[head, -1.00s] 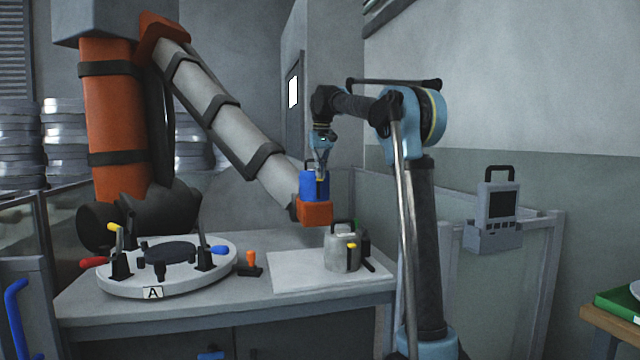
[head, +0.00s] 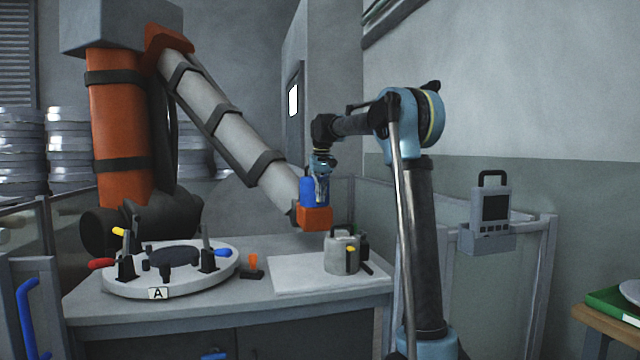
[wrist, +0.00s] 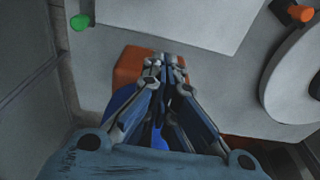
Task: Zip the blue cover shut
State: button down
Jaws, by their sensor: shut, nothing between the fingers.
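The blue cover (head: 307,190) sits above an orange block (head: 314,219) at the lower end of the big grey arm. In the wrist view the blue cover (wrist: 117,103) shows partly behind my fingers, with the orange block (wrist: 130,68) beyond it. My gripper (head: 322,202) is shut and empty, pointing down at the front of the cover near its lower edge. In the wrist view its fingertips (wrist: 168,60) are together over the orange block. I cannot make out a zip or its pull; my fingers hide part of the cover. Whether they touch it, I cannot tell.
Below is a workbench with a white sheet (head: 290,281) and a grey handled canister (head: 342,254). A round fixture (head: 190,290) with clamps stands at left, beside a small orange-handled tool (head: 253,262). A grey handled device (head: 491,207) hangs at right.

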jog(key=shift+w+f, duration=0.5)
jog(key=shift+s, duration=0.1)
notch_tip(320, 180, up, 12)
jog(key=s+d, duration=0.1)
jog(key=s, duration=0.1)
jog(key=shift+s+f+g, duration=0.15)
jog(key=shift+s+g, duration=0.15)
jog(key=shift+s, duration=0.05)
dwell(0.4)
jog(key=shift+s+d+f, duration=0.1)
jog(key=shift+d, duration=0.05)
